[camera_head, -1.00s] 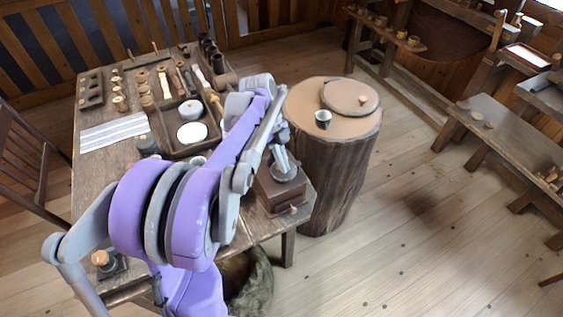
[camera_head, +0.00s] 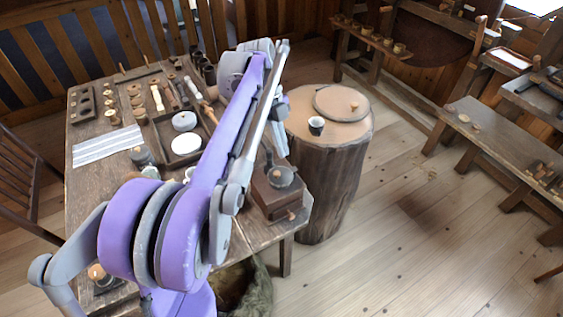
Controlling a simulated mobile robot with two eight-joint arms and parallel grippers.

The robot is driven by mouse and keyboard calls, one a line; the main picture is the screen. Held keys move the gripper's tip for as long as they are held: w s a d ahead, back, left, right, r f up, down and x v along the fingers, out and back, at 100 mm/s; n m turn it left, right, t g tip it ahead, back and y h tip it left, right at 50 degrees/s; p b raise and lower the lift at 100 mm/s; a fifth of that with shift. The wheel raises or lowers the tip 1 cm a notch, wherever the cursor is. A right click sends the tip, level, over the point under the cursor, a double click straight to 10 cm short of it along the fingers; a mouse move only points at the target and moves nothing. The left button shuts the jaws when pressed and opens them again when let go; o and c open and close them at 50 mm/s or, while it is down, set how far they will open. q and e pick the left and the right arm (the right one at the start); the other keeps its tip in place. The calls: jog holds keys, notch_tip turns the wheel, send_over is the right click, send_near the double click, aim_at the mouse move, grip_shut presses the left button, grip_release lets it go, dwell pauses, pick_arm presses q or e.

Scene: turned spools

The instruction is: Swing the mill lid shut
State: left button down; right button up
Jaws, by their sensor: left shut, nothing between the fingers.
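The mill is a dark brown wooden box (camera_head: 270,198) with a small knob low on its front, on the right corner of the workbench. A round grey metal top (camera_head: 281,177) sits on it. A dark thin piece stands up at its left rear, beside my arm; I cannot tell whether it is the lid or a handle. My left gripper (camera_head: 279,148) is shut and empty, above and behind the grey top, apart from it in the picture. My purple and grey left arm hides part of the bench left of the mill. My right gripper is out of view.
A round log table (camera_head: 330,185) stands right behind the mill, holding a dark cup (camera_head: 316,126) and a round board (camera_head: 341,102). A tray (camera_head: 160,130) with white round pieces lies on the bench (camera_head: 100,175). The floor to the right is clear.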

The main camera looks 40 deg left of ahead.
pick_arm(q)
send_over(285, 184)
jog(key=f, duration=0.9)
jog(key=shift+a+f, duration=0.35)
jog(key=shift+w+a+f, duration=0.15)
jog(key=shift+a+f, duration=0.05)
jog(key=shift+a, duration=0.35)
